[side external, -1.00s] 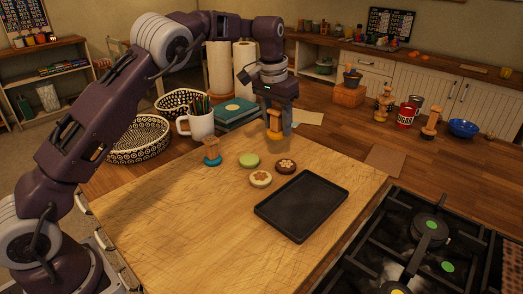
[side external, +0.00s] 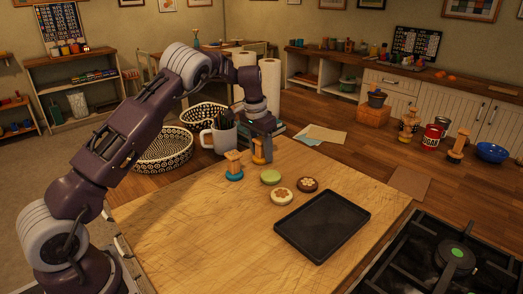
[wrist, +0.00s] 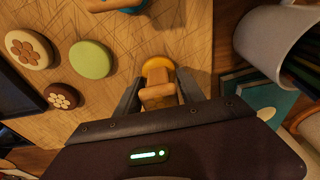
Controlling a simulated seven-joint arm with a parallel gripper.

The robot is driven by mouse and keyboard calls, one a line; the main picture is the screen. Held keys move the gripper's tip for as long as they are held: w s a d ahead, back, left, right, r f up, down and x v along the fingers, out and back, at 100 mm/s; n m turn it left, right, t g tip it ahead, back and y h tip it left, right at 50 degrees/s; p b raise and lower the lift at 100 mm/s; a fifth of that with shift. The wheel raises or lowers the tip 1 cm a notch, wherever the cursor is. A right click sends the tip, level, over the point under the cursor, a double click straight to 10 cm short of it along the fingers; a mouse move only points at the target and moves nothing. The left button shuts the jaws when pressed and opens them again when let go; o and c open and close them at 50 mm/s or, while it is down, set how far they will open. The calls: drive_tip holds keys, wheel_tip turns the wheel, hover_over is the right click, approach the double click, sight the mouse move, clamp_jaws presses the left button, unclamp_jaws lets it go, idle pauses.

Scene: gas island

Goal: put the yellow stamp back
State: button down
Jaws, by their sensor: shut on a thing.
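My gripper (side external: 262,150) is shut on the yellow stamp (side external: 258,154), which has a pale wooden handle. In the wrist view the stamp's yellow base (wrist: 156,63) shows beyond the handle, between the two dark fingers of my gripper (wrist: 157,95). The stamp is upright over the back of the wooden board; I cannot tell whether it touches it. The blue stamp (side external: 234,168) stands just left of it on the board, and part of it shows at the top of the wrist view (wrist: 125,5).
A green cookie (side external: 271,177), a cream cookie (side external: 281,197) and a brown cookie (side external: 308,184) lie near a black tray (side external: 322,226). A mug of pencils (side external: 215,140) and woven baskets (side external: 165,150) stand behind left. The board's front left is clear.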

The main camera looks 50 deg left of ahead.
drive_tip(key=shift+f, duration=0.1)
drive_tip(key=c, duration=0.7)
unclamp_jaws()
